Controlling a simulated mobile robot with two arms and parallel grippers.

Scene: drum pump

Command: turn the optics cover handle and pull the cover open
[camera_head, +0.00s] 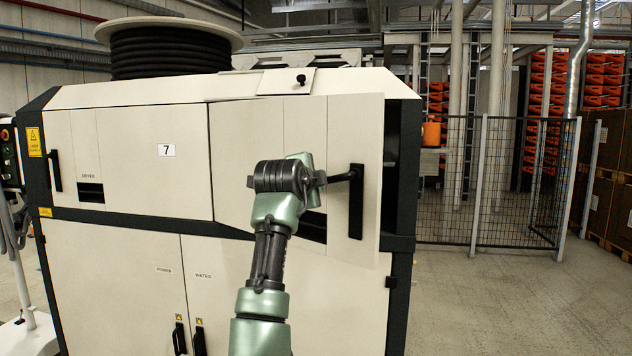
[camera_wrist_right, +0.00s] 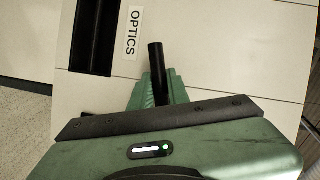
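The optics cover (camera_head: 262,135) is the right upper panel of the white machine. It stands partly open, its right edge swung out from the cabinet. Its black handle has an upright base plate (camera_head: 356,215) near that edge, and the lever sticks out toward my right gripper (camera_head: 328,178). In the wrist view the black lever (camera_wrist_right: 156,65) sits at the green fingers of my right gripper (camera_wrist_right: 153,92), which look closed around it; one finger is mostly hidden. The OPTICS label (camera_wrist_right: 135,33) shows beside a dark slot (camera_wrist_right: 92,38). My left gripper is out of view.
The dryer cover (camera_head: 140,150) at left is shut. Lower doors marked POWER and WATER (camera_head: 130,290) are shut. A black hose reel (camera_head: 168,50) sits on top. The floor (camera_head: 480,310) right of the machine is clear up to a mesh fence (camera_head: 500,180).

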